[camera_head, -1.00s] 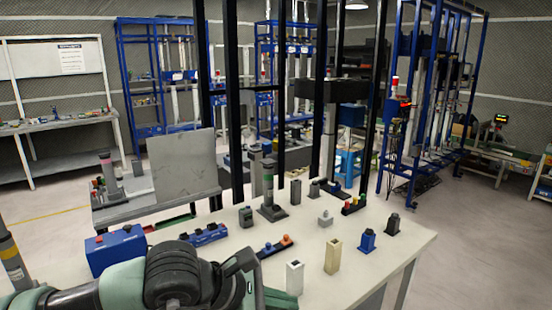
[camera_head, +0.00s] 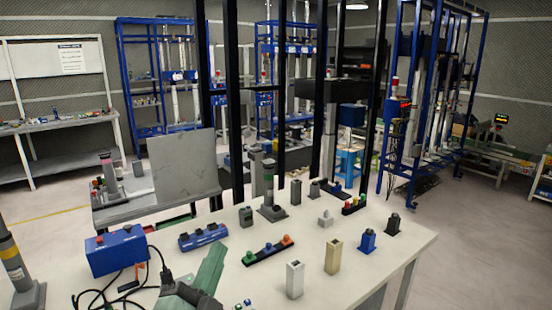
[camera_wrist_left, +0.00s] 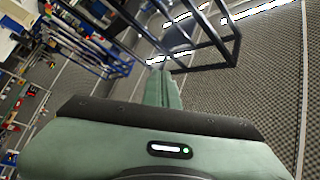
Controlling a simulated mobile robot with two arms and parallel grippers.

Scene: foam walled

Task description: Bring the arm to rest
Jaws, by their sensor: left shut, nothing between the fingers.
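My left gripper (camera_head: 212,262) shows at the bottom of the head view, over the near part of the white table (camera_head: 420,240). Its green fingers point up and away from me. The left wrist view shows the two green fingers (camera_wrist_left: 162,90) pressed together with nothing held between them. The rest of the left arm is mostly out of the head view. My right gripper is not in view.
A blue box (camera_head: 116,252) with a black cable stands left of the gripper. A button strip (camera_head: 267,250), a white block (camera_head: 294,279) and a cream block (camera_head: 333,257) stand to its right. Black posts (camera_head: 232,100) rise behind the table.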

